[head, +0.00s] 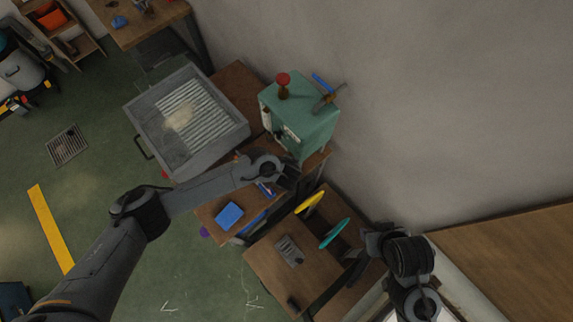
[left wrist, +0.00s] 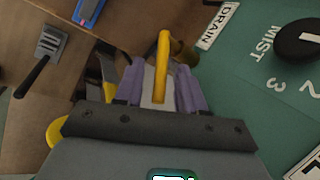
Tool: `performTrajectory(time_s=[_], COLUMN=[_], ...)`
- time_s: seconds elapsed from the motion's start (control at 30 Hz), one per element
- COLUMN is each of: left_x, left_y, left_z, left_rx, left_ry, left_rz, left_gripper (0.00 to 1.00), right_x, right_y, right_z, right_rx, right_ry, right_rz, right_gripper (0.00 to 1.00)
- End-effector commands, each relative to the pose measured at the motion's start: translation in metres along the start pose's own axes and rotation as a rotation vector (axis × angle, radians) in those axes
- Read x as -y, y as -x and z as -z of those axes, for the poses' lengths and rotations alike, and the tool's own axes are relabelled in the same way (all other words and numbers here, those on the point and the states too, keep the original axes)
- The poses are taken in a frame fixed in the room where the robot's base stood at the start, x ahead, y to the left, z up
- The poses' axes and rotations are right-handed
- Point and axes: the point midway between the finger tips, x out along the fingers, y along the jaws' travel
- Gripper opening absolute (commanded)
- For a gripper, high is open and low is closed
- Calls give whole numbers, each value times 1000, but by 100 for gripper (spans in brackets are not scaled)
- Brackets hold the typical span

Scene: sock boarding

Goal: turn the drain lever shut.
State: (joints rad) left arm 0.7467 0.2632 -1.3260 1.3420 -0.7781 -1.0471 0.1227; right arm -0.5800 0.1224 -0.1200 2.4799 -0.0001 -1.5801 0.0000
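The drain lever (left wrist: 162,65) is a yellow bar in the left wrist view, beside a brass-coloured fitting (left wrist: 186,52) and the white DRAIN label (left wrist: 217,26) on the green machine (left wrist: 268,85). My left gripper (left wrist: 159,84) has purple-padded fingers on either side of the lever, with a gap visible beside it, so it looks open around it. In the head view the left gripper (head: 287,176) is at the lower front of the green machine (head: 303,118); the lever is hidden there. My right gripper (head: 357,268) is at the lower right, away from the machine; its fingers are unclear.
A black knob (left wrist: 297,40) marked MIST is right of the lever. A grey basin (head: 150,137) stands left of the machine. A blue object (head: 229,214) lies on the wooden shelf below. Yellow (head: 309,202) and teal (head: 334,233) items stand near the right gripper.

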Motion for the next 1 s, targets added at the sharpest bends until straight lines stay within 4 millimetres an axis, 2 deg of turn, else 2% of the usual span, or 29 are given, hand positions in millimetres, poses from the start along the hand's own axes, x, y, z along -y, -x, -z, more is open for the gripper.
performTrajectory(time_s=[0.27, 0.37, 0.7, 0.83, 1.0], left_x=[0, 0, 1, 1, 0], left_y=[8, 21, 80, 97, 107], left_z=[0, 0, 0, 1, 0], left_rx=[-1, -3, -3, -3, -1], left_ry=[2, 2, 2, 0, 0], left_rz=[-1, -1, 0, -1, -1], left_gripper=[39, 39, 39, 39, 39], right_x=[0, 0, 0, 0, 0], right_y=[3, 6, 26, 33, 38], right_z=[1, 2, 8, 11, 12], right_rx=[0, 0, 0, 0, 0], right_ry=[0, 0, -3, -4, -4], right_rz=[0, 0, 3, 3, 3], right_gripper=[43, 43, 43, 43, 43])
